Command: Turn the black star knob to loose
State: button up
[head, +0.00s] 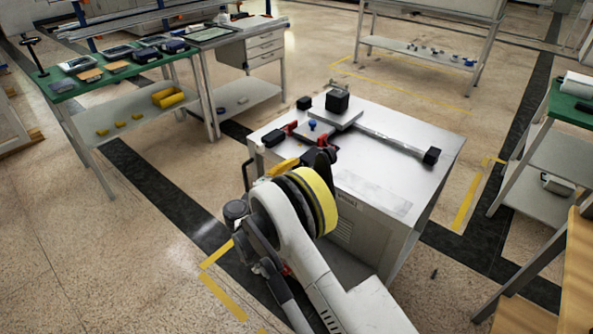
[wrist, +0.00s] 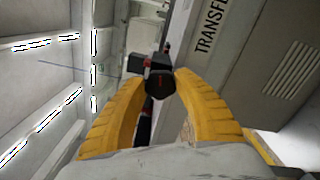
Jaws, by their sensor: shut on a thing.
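The black star knob (wrist: 160,83) sits between the tips of my two yellow fingers in the wrist view, with a small red mark on its dark face. My gripper (wrist: 167,78) is shut on it from both sides. In the head view my gripper (head: 285,165) is at the near left edge of the metal cabinet (head: 380,170). The knob cannot be made out there behind my arm. Which way the knob is turned cannot be told.
On the cabinet top are red and black fittings (head: 285,132), a blue knob (head: 312,125), a black block (head: 337,100) and a long bar (head: 390,141) ending in a black block. A green-topped bench (head: 62,97) stands at the back left. The floor left of the cabinet is clear.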

jog(key=n, duration=0.7)
jog(key=shift+r, duration=0.1)
jog(key=n, duration=0.4)
jog(key=shift+w+n, duration=0.1)
jog(key=shift+n, duration=0.3)
jog(key=shift+a+n, duration=0.1)
jog(key=shift+n, duration=1.6)
jog(key=o, duration=1.2)
jog(key=v, duration=1.2)
